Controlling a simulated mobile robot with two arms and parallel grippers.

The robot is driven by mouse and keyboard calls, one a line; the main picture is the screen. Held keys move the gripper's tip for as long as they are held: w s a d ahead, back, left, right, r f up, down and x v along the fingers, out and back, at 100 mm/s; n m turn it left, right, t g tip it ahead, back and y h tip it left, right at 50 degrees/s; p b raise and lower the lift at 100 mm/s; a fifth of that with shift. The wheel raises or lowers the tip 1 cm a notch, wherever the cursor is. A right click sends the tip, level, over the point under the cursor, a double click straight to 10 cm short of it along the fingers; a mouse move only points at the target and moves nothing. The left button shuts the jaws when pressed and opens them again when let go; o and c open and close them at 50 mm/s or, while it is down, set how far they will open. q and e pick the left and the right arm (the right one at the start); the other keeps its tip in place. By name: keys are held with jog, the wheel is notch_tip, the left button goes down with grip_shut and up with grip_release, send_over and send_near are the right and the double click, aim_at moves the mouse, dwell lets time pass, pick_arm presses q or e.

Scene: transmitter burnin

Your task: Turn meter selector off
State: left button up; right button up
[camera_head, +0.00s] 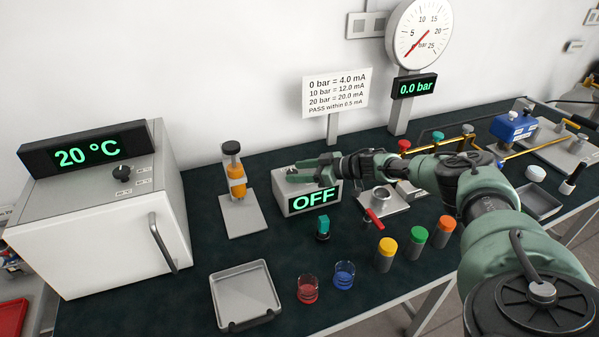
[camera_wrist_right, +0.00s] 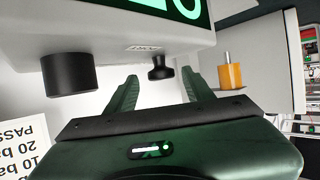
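The meter (camera_head: 282,206) is a light grey box on the dark table, and its green display (camera_head: 315,199) reads OFF. My right gripper (camera_head: 303,171) is over the top of the meter, with its fingers apart. In the right wrist view, the small black selector knob (camera_wrist_right: 160,68) shows between and just beyond the open fingertips (camera_wrist_right: 162,82). The fingers do not visibly touch it. A wider black cylinder (camera_wrist_right: 68,74) sits on the same meter face, outside the fingers. The knob's exact pointing direction is too small to tell. My left gripper is not in view.
An orange-bodied device (camera_head: 236,180) on a plate stands left of the meter. A teal part (camera_head: 323,227), a red-handled valve (camera_head: 374,217) and several coloured containers stand in front. A sign (camera_head: 336,92) stands behind. An empty metal tray (camera_head: 245,294) lies at the front.

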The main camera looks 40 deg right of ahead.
jog(key=v, duration=0.7)
jog(key=shift+s+d+r, duration=0.15)
jog(key=shift+s+d, duration=0.05)
jog(key=shift+s, duration=0.1)
